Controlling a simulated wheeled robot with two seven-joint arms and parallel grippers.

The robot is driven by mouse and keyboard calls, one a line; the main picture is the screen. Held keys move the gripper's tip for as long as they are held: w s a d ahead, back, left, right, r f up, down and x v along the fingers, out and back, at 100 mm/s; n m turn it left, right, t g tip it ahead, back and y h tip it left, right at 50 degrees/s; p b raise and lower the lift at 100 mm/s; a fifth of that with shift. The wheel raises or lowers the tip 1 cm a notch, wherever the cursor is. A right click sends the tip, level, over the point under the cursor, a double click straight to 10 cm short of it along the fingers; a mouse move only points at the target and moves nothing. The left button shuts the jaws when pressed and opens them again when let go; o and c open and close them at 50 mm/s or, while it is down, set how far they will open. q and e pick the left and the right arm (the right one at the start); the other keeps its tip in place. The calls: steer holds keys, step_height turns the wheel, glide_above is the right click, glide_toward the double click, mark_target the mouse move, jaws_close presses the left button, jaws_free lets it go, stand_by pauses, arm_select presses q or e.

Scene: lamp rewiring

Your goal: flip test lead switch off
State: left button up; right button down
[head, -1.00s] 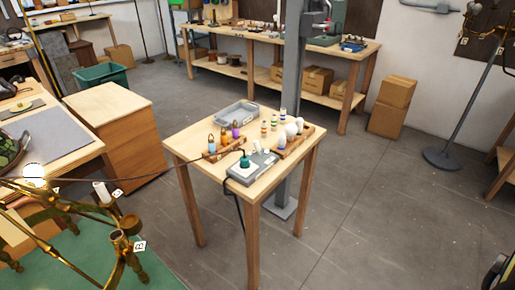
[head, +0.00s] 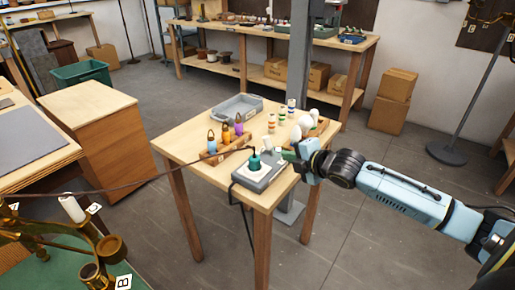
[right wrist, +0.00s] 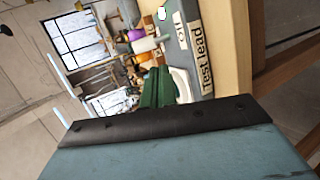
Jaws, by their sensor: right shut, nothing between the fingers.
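The grey test lead box (head: 269,177) sits at the front corner of the small wooden table, with a green plug (head: 254,162) and dark cord on it. In the right wrist view its side carries a "Test lead" label (right wrist: 206,62). A pale raised piece (head: 272,152) shows at the box's far side; I cannot tell the switch's position. My right gripper (head: 288,156) comes in from the right, beside the box's right edge, shut and empty. Its green fingers (right wrist: 158,90) show in the right wrist view, close to the box; contact is unclear. My left gripper is out of view.
White bulbs (head: 304,121) stand close behind my right gripper. A grey tray (head: 237,107) lies at the table's back. The cord (head: 120,189) runs left to the brass lamp (head: 85,248).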

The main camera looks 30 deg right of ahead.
mark_target(269, 145)
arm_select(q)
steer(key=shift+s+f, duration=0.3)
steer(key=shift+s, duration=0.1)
arm_select(e)
steer(key=shift+w+a+r+n, duration=0.15)
steer(key=shift+a+r+n, duration=0.15)
steer(key=shift+r, duration=0.3)
steer(key=shift+w+a+r+n, duration=0.1)
steer(key=shift+a+r+n, duration=0.2)
steer(key=shift+r, duration=0.25)
